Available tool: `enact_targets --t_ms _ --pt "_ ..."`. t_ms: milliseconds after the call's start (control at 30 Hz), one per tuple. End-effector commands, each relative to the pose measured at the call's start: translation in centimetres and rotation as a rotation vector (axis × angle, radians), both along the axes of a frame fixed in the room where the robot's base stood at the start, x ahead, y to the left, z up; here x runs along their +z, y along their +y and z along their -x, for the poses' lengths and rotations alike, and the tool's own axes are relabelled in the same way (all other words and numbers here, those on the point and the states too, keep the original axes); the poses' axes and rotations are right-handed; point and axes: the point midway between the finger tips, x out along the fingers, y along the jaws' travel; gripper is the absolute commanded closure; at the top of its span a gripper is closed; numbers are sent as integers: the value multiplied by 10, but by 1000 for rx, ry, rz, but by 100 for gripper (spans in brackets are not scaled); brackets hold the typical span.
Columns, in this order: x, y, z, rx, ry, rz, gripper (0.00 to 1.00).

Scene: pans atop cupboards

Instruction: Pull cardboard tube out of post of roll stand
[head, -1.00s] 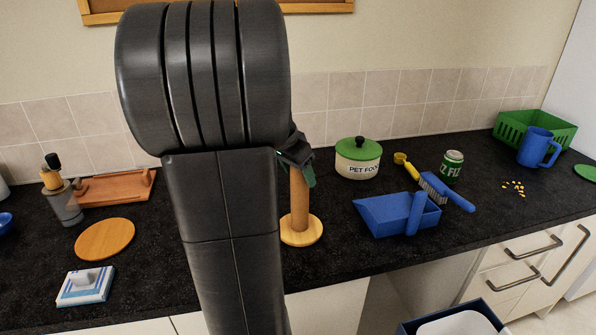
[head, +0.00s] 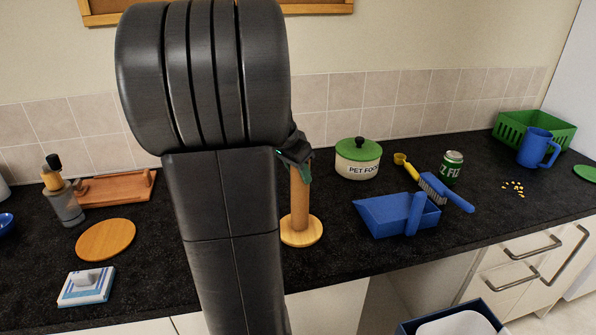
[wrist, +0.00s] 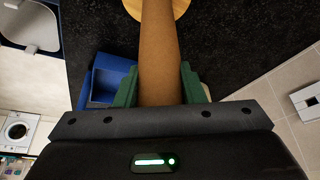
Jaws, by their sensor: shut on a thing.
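The brown cardboard tube (head: 299,205) stands upright on the round wooden base of the roll stand (head: 314,236) in the head view. Its lower end appears to be at the base. The post is hidden inside the tube. My gripper (head: 301,168) is at the tube's upper part, partly hidden behind my arm. In the wrist view, the green fingers of my gripper (wrist: 159,78) are shut on the tube (wrist: 159,45), one on each side. Part of the round base (wrist: 180,7) shows beyond it.
To the right are a blue dustpan (head: 385,213), a pet food pot (head: 357,160), a brush (head: 432,187) and a green can (head: 451,166). A round wooden board (head: 105,238) and a bottle (head: 66,205) are at the left. The tiled wall (head: 340,100) is behind.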

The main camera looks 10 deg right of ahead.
Motion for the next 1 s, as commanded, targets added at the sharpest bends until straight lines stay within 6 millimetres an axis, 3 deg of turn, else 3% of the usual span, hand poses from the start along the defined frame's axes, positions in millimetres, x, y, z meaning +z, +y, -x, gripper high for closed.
enact_targets --t_ms 1000 --pt "38 0 0 0 0 0 86"
